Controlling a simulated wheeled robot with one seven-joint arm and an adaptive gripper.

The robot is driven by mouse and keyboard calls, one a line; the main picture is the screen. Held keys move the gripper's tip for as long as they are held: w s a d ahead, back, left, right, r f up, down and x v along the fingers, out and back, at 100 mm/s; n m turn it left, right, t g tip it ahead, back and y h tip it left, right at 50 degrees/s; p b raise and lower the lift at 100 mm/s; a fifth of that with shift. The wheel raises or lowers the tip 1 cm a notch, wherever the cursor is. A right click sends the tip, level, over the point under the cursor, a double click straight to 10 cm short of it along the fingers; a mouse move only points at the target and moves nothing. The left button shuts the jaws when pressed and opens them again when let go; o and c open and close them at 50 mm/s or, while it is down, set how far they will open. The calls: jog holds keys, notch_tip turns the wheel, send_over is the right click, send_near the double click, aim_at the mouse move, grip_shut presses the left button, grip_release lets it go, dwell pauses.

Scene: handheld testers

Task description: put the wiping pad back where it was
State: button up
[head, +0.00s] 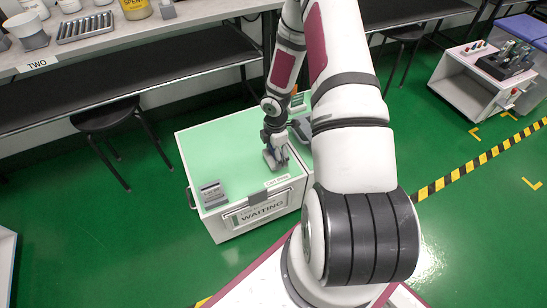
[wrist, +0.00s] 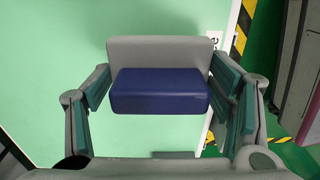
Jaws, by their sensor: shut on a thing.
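The wiping pad appears to be the block with a dark blue face and a grey backing (wrist: 160,92) in the wrist view. My gripper (wrist: 165,100) is shut on it, with one finger at its left side and one at its right side. In the head view my gripper (head: 275,153) is low over the front right part of a mint-green cabinet top (head: 220,150). The pad is small and mostly hidden there. I cannot tell whether it touches the surface.
A small grey block (head: 212,194) stands at the cabinet's front left corner. A "WAITING" sign (head: 262,211) is on its front. A grey device (head: 303,125) is partly hidden behind my arm. The left and middle of the top are clear. A stool (head: 107,115) stands at left.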

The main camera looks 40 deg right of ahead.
aim_at(274, 157)
jog(key=shift+w+d, duration=0.15)
jog(key=shift+w, duration=0.4)
notch_tip(274, 157, down, 4)
jog(key=shift+r+b, duration=0.1)
jog(key=shift+b, duration=1)
jog(key=shift+r, duration=0.1)
jog(key=o, duration=1.2)
